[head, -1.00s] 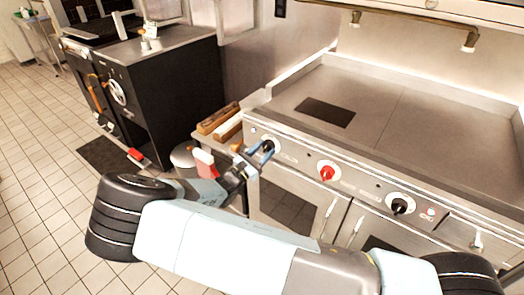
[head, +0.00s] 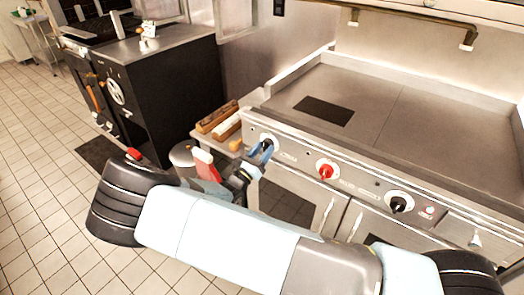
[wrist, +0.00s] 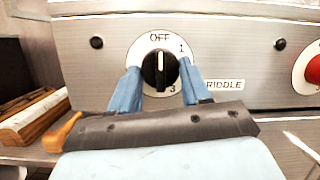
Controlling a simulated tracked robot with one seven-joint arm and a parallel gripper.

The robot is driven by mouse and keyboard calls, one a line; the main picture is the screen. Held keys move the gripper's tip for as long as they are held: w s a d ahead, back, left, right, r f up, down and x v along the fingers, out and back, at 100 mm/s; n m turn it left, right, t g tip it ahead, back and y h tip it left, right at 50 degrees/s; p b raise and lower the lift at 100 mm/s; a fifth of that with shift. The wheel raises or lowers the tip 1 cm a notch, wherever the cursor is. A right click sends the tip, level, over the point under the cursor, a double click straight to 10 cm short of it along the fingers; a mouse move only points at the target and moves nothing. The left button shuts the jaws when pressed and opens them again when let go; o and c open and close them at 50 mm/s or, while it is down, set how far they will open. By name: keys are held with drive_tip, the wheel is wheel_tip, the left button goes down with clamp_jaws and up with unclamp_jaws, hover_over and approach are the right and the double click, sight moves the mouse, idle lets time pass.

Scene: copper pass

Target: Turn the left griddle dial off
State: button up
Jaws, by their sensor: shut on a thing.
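The left griddle dial is a black knob (wrist: 160,70) with a white pointer line on a white disc, on the steel front panel. In the wrist view its pointer stands upright, toward the OFF mark at the top; a 1 and a 3 show on the right of the disc. My gripper (wrist: 161,84) has its blue fingers on either side of the knob, shut on it. In the head view my gripper (head: 258,155) reaches the dial at the panel's left end and partly covers it.
A red dial (head: 327,169) and another black dial (head: 399,203) sit further right on the panel. The flat griddle top (head: 400,120) is above. Wooden-looking blocks (head: 217,117) lie on the side shelf left of the griddle.

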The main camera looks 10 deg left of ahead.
drive_tip(key=shift+w+r, duration=0.1)
drive_tip(key=o, duration=1)
drive_tip(key=shift+o, duration=0.2)
drive_tip(key=v, duration=1.4)
